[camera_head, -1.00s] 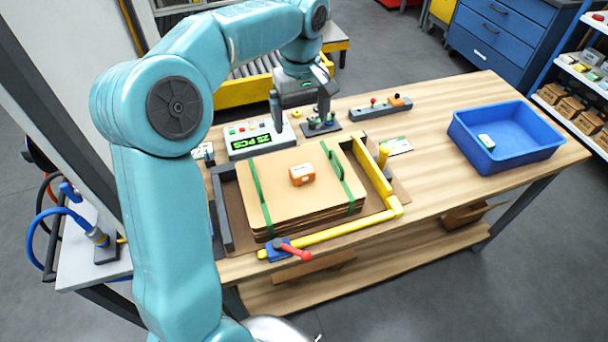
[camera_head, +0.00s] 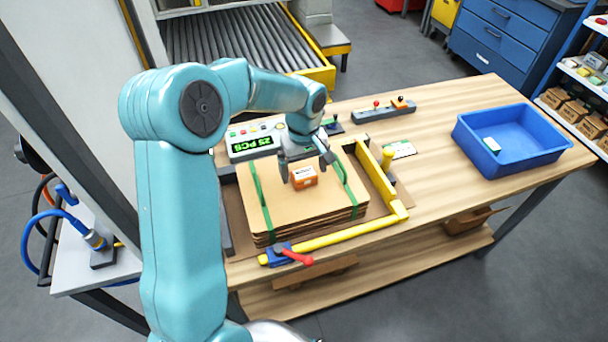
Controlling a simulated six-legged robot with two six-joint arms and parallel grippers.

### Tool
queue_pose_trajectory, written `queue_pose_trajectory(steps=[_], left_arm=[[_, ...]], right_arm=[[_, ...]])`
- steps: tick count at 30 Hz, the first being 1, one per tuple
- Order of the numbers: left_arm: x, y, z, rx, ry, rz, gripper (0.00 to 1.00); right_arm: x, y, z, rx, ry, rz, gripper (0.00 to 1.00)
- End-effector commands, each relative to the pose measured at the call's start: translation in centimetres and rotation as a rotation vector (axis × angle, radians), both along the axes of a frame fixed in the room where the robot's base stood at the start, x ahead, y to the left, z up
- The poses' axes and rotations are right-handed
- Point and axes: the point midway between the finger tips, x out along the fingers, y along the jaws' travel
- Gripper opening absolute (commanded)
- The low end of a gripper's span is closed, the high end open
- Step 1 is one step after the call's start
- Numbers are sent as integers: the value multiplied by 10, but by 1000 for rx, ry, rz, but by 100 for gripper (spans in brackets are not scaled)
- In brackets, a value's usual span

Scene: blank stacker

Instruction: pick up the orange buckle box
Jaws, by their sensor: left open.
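The small orange buckle box (camera_head: 304,178) with a white label lies on top of a stack of brown cardboard blanks (camera_head: 290,208). Two green straps run over the stack. My left gripper (camera_head: 307,171) is open, fingers pointing down, just above and around the box. One finger is by the box's left side and the other is beyond its upper right. I cannot tell whether either finger touches it. My right gripper is not in view.
A yellow frame (camera_head: 345,238) with a red-handled clamp (camera_head: 297,257) borders the stack. A counter display (camera_head: 256,141) stands behind it. A blue bin (camera_head: 463,131) holding a small item stands on the right. The table between the frame and bin is mostly clear.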

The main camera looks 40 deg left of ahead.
Motion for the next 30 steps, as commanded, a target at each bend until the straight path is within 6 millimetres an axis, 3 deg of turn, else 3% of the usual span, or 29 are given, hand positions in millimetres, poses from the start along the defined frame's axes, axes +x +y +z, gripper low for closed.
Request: queue_pose_trajectory(steps=[4,12,14,18,30], left_arm=[[1,0,-19,-1,2,1,94],[1,1,-23,0,-1,1,94],[1,1,-23,0,-1,1,77],[1,1,-23,0,-1,1,33],[2,1,-16,1,-3,1,33]], right_arm=[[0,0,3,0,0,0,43],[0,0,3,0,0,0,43],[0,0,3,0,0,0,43],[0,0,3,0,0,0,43],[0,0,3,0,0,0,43]])
